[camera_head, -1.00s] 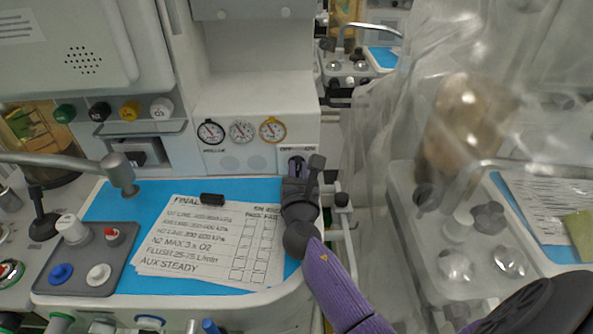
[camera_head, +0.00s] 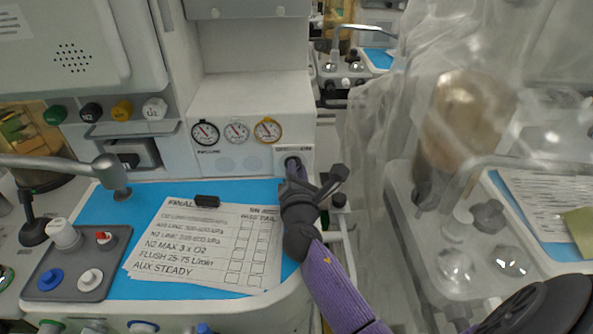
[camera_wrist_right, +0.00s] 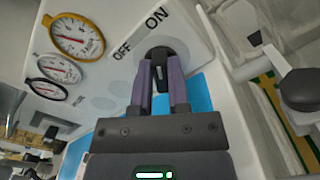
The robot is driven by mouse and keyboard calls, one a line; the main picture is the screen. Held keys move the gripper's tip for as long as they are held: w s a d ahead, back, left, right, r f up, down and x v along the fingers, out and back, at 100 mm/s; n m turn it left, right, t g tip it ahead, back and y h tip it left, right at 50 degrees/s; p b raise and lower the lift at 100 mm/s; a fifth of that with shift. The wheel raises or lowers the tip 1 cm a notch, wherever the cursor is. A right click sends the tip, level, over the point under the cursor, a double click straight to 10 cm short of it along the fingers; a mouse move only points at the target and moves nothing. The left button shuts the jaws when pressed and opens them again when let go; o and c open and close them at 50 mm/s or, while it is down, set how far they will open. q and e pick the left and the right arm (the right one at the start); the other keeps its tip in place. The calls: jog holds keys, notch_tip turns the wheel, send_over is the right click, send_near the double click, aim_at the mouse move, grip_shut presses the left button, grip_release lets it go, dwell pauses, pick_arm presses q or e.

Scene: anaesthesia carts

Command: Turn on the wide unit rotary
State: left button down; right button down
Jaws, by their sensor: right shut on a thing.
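The rotary switch (camera_wrist_right: 161,55) is a dark knob on the pale front panel of the unit, beside the printed words OFF and ON. My right gripper (camera_wrist_right: 162,80) is shut on the knob, its two purple fingers on either side of it in the right wrist view. In the head view my right gripper (camera_head: 294,172) reaches up to the panel, right of the gauges, and largely hides the knob. The gripper body is tilted to the right there. I cannot read the knob's exact pointing direction. My left gripper is not in view.
Three round gauges (camera_head: 237,132) sit left of the switch. A clipped checklist (camera_head: 205,245) lies on the blue mat (camera_head: 95,217). A grey tray (camera_head: 112,258) with knobs is at the left. Clear plastic sheeting (camera_head: 385,130) hangs over equipment on the right.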

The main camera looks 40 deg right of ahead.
jog(key=c, duration=0.6)
grip_release()
jog(key=p+v, duration=0.1)
jog(key=v, duration=0.9)
jog(key=shift+a+f, duration=0.1)
